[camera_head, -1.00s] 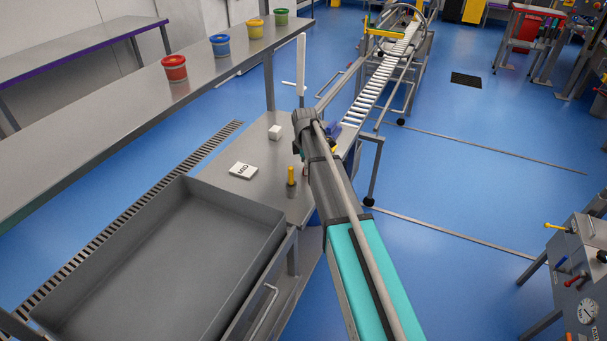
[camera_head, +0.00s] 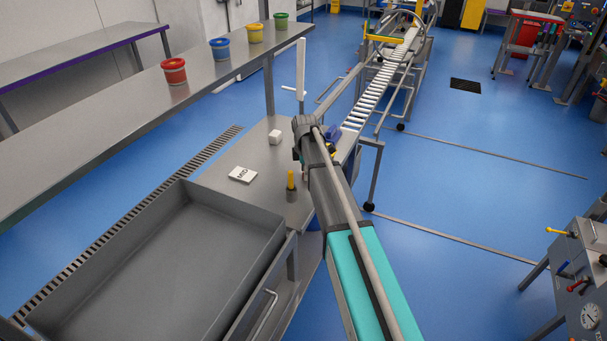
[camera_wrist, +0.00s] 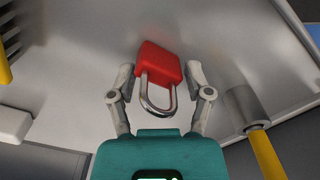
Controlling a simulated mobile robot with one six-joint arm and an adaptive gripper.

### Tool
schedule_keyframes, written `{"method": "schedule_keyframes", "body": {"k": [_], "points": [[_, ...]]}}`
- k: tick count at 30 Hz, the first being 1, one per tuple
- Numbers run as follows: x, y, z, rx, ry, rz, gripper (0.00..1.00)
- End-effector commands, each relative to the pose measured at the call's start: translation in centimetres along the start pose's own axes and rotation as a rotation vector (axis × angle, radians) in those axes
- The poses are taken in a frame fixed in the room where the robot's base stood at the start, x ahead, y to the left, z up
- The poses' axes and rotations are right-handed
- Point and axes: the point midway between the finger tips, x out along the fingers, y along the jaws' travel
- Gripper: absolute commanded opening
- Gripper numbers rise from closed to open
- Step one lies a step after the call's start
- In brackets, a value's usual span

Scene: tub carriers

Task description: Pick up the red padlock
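The red padlock (camera_wrist: 158,62) shows in the wrist view, with its red body up and its silver shackle pointing down toward my gripper. It is over the grey metal table top (camera_wrist: 75,75). My gripper (camera_wrist: 160,78) is open, with one finger on each side of the padlock and a visible gap to each side. I cannot tell how high the fingers are above the table.
A yellow-handled tool with a grey cylindrical end (camera_wrist: 262,145) lies close right of my gripper; its yellow handle also shows upright in the head view (camera_head: 291,180). A white labelled block (camera_head: 243,175) and a white cube (camera_head: 275,137) stand on the table. A deep grey tray (camera_head: 235,205) is in front.

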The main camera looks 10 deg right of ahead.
Motion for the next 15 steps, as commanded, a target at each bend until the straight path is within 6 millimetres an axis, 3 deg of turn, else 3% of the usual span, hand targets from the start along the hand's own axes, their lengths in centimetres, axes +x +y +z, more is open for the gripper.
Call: {"method": "schedule_keyframes", "body": {"k": [1,8,15], "points": [[0.0,0.0,-0.01,0.0,0.0,0.0,0.45],[0.0,0.0,-0.02,0.0,0.0,0.0,0.02],[0.0,0.0,-0.03,0.0,0.0,0.0,0.0]]}}
